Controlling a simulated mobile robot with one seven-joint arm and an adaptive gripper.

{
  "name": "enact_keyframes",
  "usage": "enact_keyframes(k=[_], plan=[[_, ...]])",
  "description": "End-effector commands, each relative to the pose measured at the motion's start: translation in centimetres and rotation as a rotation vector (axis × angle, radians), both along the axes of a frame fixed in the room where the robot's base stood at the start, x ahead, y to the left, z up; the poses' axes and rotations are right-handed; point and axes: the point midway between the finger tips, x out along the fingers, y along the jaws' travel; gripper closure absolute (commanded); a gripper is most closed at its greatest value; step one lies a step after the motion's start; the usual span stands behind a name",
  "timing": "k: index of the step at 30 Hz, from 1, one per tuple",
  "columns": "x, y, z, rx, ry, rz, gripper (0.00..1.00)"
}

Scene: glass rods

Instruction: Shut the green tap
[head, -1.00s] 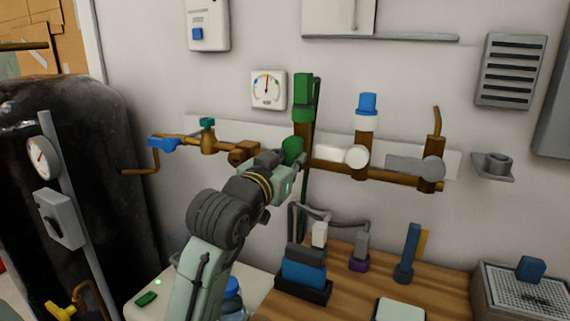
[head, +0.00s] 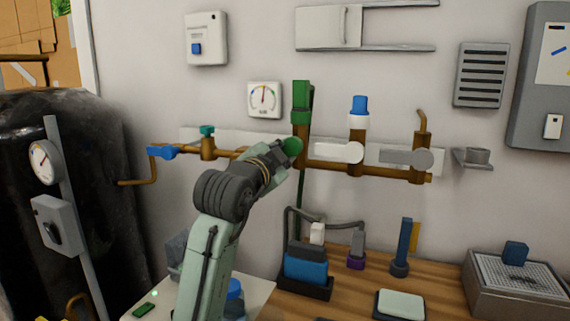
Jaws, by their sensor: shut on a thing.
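The green tap has a round green hub (head: 292,146) on the brown pipe manifold at the wall. My gripper (head: 282,155) is right at this hub, at its lower left, shut on the green tap's handle. The handle itself is hidden behind my gripper, so its exact angle cannot be told. A green fitting (head: 301,98) with a green hose stands upright above the hub.
To the right, a white tap (head: 340,152) and a grey tap (head: 408,158) have levers pointing left. A blue tap handle (head: 161,152) and a teal knob (head: 207,130) are at left. A wooden bench (head: 345,303) with several items stands below.

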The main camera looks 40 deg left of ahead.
Motion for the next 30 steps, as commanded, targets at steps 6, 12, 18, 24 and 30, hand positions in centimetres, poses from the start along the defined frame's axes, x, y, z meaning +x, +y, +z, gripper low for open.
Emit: enact_keyframes(k=[6, 12, 18, 24, 30], plan=[[0.0, 0.3, 0.1, 0.199, 0.052, -0.002, 1.0], [-0.1, 0.5, 0.7, 0.377, 0.095, -0.001, 1.0], [-0.1, 0.7, 1.1, 0.527, 0.132, 0.0, 1.0], [-0.1, 0.7, 1.4, 0.634, 0.157, 0.0, 1.0], [-0.1, 0.7, 1.6, 0.693, 0.171, -0.001, 1.0]])
